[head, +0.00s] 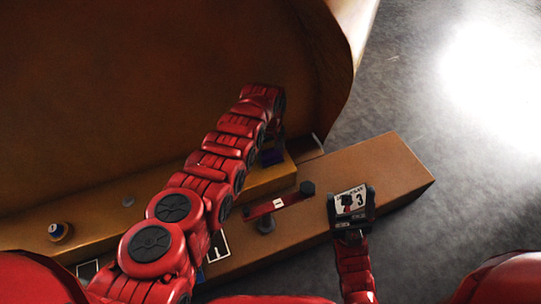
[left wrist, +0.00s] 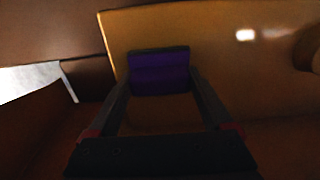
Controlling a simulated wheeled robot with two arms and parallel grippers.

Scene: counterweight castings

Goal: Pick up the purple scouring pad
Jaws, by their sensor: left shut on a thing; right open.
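The purple scouring pad (left wrist: 159,72) is held between the two fingers of my left gripper (left wrist: 160,90) in the left wrist view. My left gripper is shut on the pad, and I cannot tell whether the pad still touches the ledge. My right gripper (head: 350,208) is over the brown block at the right, away from the pad. It is open, and its fingers are mostly hidden from above.
A large brown casting (head: 130,90) rises behind the tan ledge (head: 105,229). A long brown block (head: 385,170) lies in front. A red and black bar-shaped item (head: 278,204) is between my arms. A small round blue-topped item (head: 58,230) and a grey disc (head: 128,201) are at left.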

